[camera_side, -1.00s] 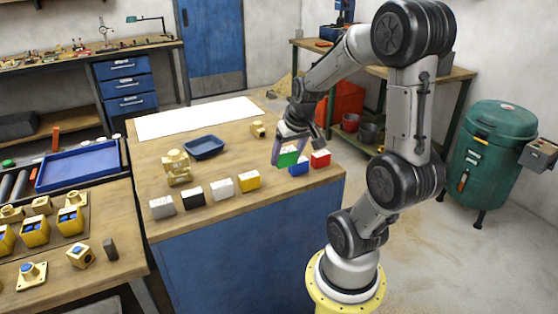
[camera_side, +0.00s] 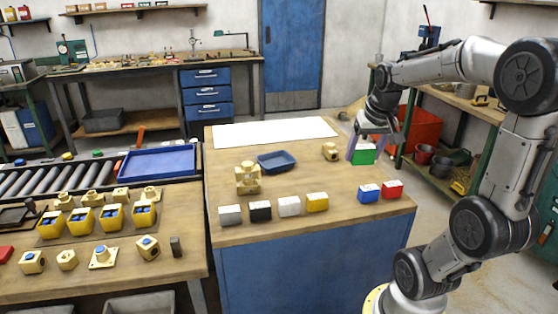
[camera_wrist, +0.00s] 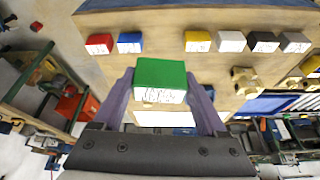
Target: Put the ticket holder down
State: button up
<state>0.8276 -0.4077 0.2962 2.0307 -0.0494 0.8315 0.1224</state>
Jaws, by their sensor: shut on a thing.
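The ticket holder appears to be the green block (camera_side: 362,156) with a white printed face. My gripper (camera_side: 372,148) is shut on it, with a purple finger on each side. It is behind the blue holder, near the right edge of the bench; in the side view I cannot tell how high it is. In the wrist view the green block (camera_wrist: 160,78) sits between the fingers (camera_wrist: 160,100), its printed label facing the camera. Similar holders stand in a row along the bench front: grey (camera_side: 230,215), black (camera_side: 260,211), white (camera_side: 289,206), yellow (camera_side: 317,202), blue (camera_side: 368,193) and red (camera_side: 392,189).
The wooden bench top (camera_side: 335,227) has a gap between the yellow and blue holders. A white sheet (camera_side: 275,132) covers its back. A dark blue tray (camera_side: 276,162), a brass stack (camera_side: 247,178) and a small brass part (camera_side: 330,151) stand mid-bench.

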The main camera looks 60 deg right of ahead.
jog(key=w+d+r, duration=0.2)
jog(key=w+d, duration=0.3)
jog(key=w, duration=0.3)
jog(key=n, duration=0.2)
send_over(275, 164)
jog(key=s+a, duration=0.1)
jog(key=s, duration=0.1)
jog(key=f, duration=1.5)
jog(key=shift+w+a+f, duration=0.1)
jog(key=shift+a+f, duration=0.1)
jog(key=shift+f, duration=0.05)
jog(key=shift+w+d+f, duration=0.3)
jog(key=shift+w+f, duration=0.1)
jog(key=shift+f, duration=1.7)
jog(key=shift+f, duration=0.1)
